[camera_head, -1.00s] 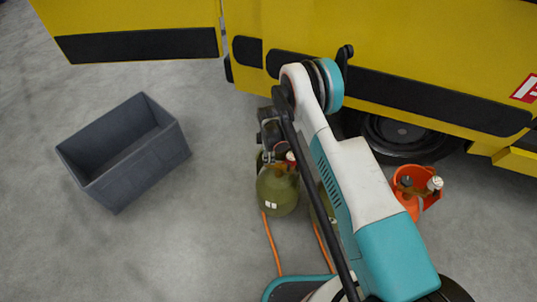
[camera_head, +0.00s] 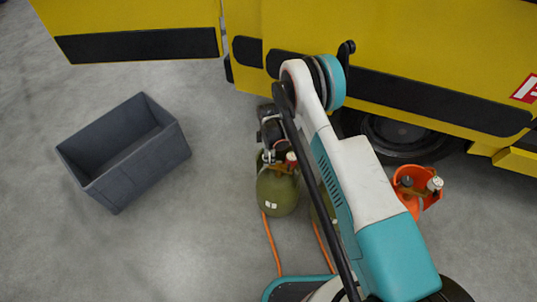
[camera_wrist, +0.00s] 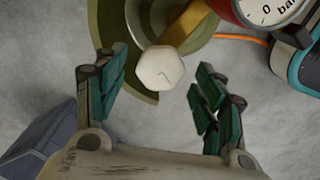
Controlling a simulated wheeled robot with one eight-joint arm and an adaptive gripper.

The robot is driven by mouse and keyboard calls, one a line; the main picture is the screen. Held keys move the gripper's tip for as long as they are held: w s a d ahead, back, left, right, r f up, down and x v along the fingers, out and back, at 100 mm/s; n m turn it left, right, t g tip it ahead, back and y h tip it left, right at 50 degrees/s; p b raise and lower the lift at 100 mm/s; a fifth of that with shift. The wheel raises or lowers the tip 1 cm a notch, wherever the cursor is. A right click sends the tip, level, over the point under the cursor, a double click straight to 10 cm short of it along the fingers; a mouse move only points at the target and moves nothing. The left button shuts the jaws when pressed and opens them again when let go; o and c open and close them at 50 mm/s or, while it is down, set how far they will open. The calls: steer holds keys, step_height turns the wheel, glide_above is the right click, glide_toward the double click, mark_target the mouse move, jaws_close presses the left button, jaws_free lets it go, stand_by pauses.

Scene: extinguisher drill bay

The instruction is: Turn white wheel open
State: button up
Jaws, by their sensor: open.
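The white wheel (camera_wrist: 160,68) is a small faceted knob with a dark mark on its face, on a brass-coloured valve stem. It sits on an olive-green cylinder (camera_head: 277,194), whose rounded top also shows in the wrist view (camera_wrist: 108,18). My gripper (camera_wrist: 158,74) is open, with one teal-padded finger on each side of the wheel. Gaps show between both fingers and the wheel; its depth relative to the fingertips is hard to tell. In the head view my gripper (camera_head: 272,138) is over the cylinder's top, and the wheel cannot be made out there.
A red-rimmed gauge (camera_wrist: 266,10) is close at the upper right. A second olive cylinder (camera_head: 331,219) is partly hidden by my arm. Orange hoses (camera_head: 271,243) run along the floor.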

step_height(320, 180, up, 11)
stand_by(0.4)
stand_by(0.4)
steer(key=s+d+r+m+t, duration=0.1)
steer(key=s+d+r+m, duration=0.15)
steer(key=r, duration=0.85)
steer(key=s+d+r+m+t, duration=0.1)
steer(key=s+d+r+m, duration=0.2)
steer(key=r, duration=0.8)
steer(key=s+d+r+m+t, duration=0.1)
steer(key=s+d+r+m, duration=0.3)
steer(key=r, duration=0.7)
steer(key=s+d+r+m+t, duration=0.2)
steer(key=s+d+r+m, duration=0.2)
steer(key=s+d+r, duration=0.35)
steer(key=s+d+m+t, duration=0.2)
steer(key=s+m, duration=0.3)
steer(key=s, duration=0.9)
steer(key=shift+s+d+r, duration=0.15)
steer(key=shift+d+r, duration=0.1)
steer(key=shift+r, duration=0.15)
